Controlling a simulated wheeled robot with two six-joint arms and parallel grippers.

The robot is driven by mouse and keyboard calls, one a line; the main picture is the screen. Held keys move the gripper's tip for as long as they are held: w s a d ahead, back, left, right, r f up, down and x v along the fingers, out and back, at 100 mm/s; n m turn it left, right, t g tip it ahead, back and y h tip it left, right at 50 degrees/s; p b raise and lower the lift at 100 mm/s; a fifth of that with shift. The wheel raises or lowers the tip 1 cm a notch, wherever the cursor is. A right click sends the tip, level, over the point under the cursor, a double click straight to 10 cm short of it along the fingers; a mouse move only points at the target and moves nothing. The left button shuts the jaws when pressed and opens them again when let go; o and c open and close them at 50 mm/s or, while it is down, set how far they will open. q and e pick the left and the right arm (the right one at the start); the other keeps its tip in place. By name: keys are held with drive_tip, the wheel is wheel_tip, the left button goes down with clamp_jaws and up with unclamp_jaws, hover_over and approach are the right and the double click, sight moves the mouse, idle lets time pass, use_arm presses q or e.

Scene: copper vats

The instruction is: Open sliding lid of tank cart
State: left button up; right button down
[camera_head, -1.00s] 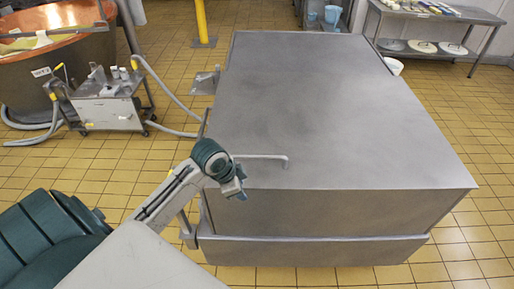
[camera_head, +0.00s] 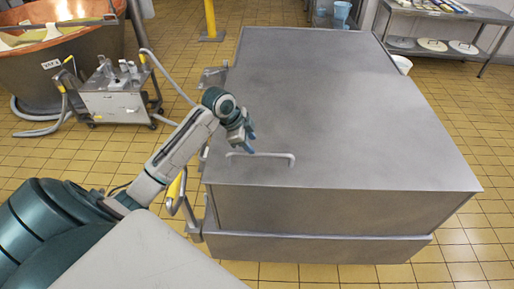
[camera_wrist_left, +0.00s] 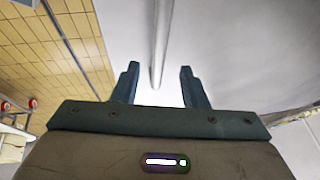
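The tank cart (camera_head: 320,215) is a large grey metal box whose flat lid (camera_head: 340,110) covers its whole top in the head view. A thin bar handle (camera_head: 262,155) stands on the lid near its front left corner. My left gripper (camera_head: 248,142) is just above and behind the handle's left part. In the left wrist view the left gripper (camera_wrist_left: 160,85) is open, its two fingers apart. The handle bar (camera_wrist_left: 158,50) shows between and beyond the fingertips, not gripped. My right gripper is in neither view.
A small steel trolley (camera_head: 112,103) with bottles stands at the left, beside a copper vat (camera_head: 70,50). A yellow post (camera_head: 210,18) stands behind. A steel table (camera_head: 445,15) with white discs below is at the back right. Tiled floor is free on the right.

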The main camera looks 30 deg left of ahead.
sight(259, 153)
use_arm(q)
drive_tip(key=p+x, duration=0.1)
drive_tip(key=x, duration=0.4)
drive_tip(key=shift+w+f+p, duration=0.1)
drive_tip(key=shift+p, duration=0.2)
drive_tip(key=shift+w+d+f, duration=0.1)
drive_tip(key=shift+f, duration=0.35)
clamp_jaws()
